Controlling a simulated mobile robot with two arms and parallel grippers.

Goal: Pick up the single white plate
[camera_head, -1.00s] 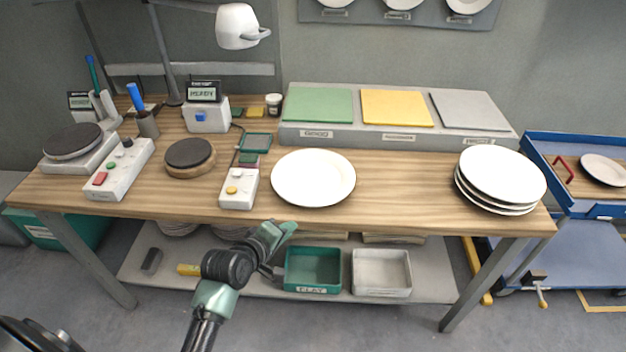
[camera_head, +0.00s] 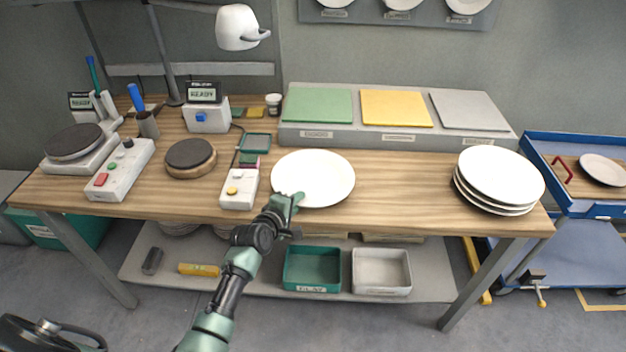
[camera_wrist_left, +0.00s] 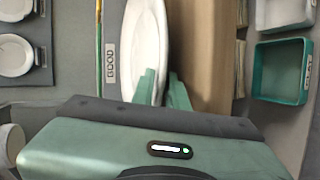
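The single white plate (camera_head: 318,174) lies flat on the wooden table, near the middle of its front edge. My left gripper (camera_head: 289,200) is at the plate's front-left rim, coming in from the front. In the left wrist view the plate (camera_wrist_left: 141,40) is seen nearly edge-on. The two green fingers of my left gripper (camera_wrist_left: 163,88) stand apart there, one overlapping the plate and the other beyond its rim. The rim appears to run between them; contact cannot be told. My right gripper is not in view.
A stack of white plates (camera_head: 500,176) stands at the table's right. A white control box (camera_head: 239,189) is just left of the single plate. A grey platform with coloured pads (camera_head: 398,139) lies behind it. Green and grey trays (camera_head: 313,268) sit on the lower shelf.

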